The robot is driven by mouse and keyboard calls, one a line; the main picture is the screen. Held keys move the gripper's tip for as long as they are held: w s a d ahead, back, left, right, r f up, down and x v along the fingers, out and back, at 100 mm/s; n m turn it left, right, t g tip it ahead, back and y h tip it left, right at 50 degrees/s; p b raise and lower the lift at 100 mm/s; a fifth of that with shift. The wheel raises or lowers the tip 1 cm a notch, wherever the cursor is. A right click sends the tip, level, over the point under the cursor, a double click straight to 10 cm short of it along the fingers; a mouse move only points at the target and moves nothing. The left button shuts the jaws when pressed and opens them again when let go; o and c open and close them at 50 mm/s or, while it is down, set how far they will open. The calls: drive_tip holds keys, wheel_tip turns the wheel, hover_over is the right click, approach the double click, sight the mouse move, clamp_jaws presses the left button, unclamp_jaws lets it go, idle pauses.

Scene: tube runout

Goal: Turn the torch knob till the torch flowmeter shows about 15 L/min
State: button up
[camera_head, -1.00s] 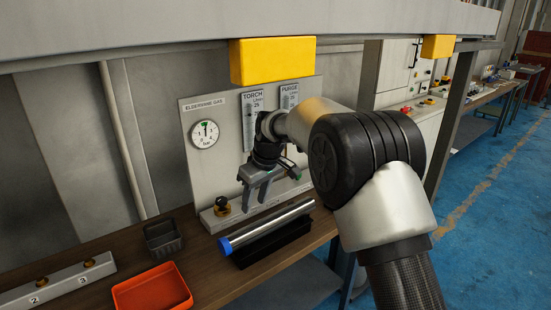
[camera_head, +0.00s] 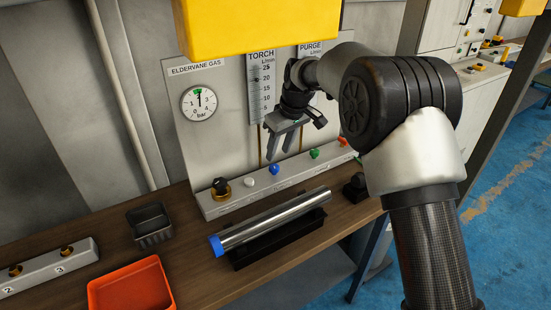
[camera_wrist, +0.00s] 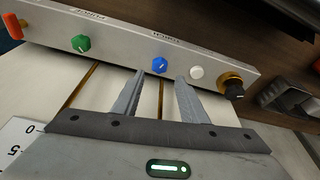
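The blue torch knob (camera_head: 275,169) sits on the sloped rail at the foot of the gas panel. In the wrist view the blue knob (camera_wrist: 160,65) shows below the word TORCH, just beyond my fingertips. The torch flowmeter (camera_head: 260,88) is a tall scale marked up to 25 L/min; I cannot make out its reading. My gripper (camera_head: 279,155) is open and empty, fingers pointing down just above the blue knob in the picture. In the wrist view the gripper's fingertips (camera_wrist: 160,76) stand either side of the knob's line, seemingly apart from it.
A white knob (camera_head: 247,182) and a green knob (camera_head: 314,154) flank the blue one. A black knob on brass (camera_head: 220,186) is at the rail's left end. A metal tube (camera_head: 270,222) with a blue end lies in front. A yellow block (camera_head: 245,25) hangs above.

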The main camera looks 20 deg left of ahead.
sight(274, 166)
drive_tip(key=b+x, duration=0.3)
drive_tip(key=x, duration=0.4)
drive_tip(key=shift+d+r, duration=0.1)
drive_tip(key=shift+r, duration=0.3)
drive_tip(key=shift+p, duration=0.3)
drive_tip(key=shift+f, duration=0.1)
drive_tip(key=c, duration=0.8)
